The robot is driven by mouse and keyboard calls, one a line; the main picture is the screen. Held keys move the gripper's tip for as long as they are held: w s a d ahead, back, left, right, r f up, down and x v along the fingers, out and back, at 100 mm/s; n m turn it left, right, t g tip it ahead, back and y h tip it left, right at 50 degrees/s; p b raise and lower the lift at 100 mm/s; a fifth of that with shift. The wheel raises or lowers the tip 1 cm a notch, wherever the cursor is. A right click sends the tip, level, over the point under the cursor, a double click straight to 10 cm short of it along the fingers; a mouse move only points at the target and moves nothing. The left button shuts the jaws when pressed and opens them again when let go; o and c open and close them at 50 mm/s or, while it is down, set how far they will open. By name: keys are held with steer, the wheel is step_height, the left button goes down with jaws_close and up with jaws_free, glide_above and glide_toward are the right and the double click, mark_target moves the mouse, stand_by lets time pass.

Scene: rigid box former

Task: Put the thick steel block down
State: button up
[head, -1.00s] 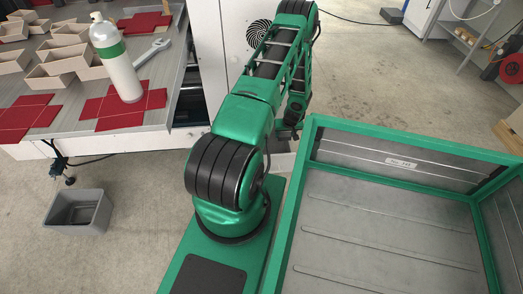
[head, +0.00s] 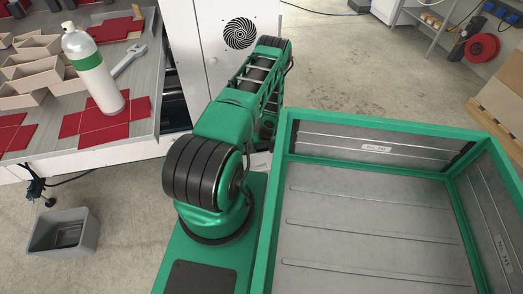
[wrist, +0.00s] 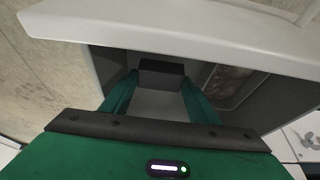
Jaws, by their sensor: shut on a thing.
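In the wrist view my gripper (wrist: 160,88) has its two green fingers on either side of a dark block (wrist: 161,71), which I take to be the thick steel block. The fingers are closed on it. The block shows between the fingertips, in front of a shadowed grey recess below a pale ledge (wrist: 180,32). I cannot tell whether the block touches anything beneath it. In the head view my gripper and the block are hidden behind my green arm, which reaches away toward the white machine (head: 210,75).
A grey-floored bin with green rims (head: 375,215) stands at the right and looks empty. At left, a worktable holds a white and green bottle (head: 98,78), a wrench (head: 130,60), red card blanks (head: 85,125) and several small trays. A grey tub (head: 65,232) is on the floor.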

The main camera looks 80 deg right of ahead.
mark_target(262, 148)
steer(key=shift+f, duration=2)
steer(key=shift+f, duration=0.15)
steer(key=o, duration=1.5)
steer(key=v, duration=1.2)
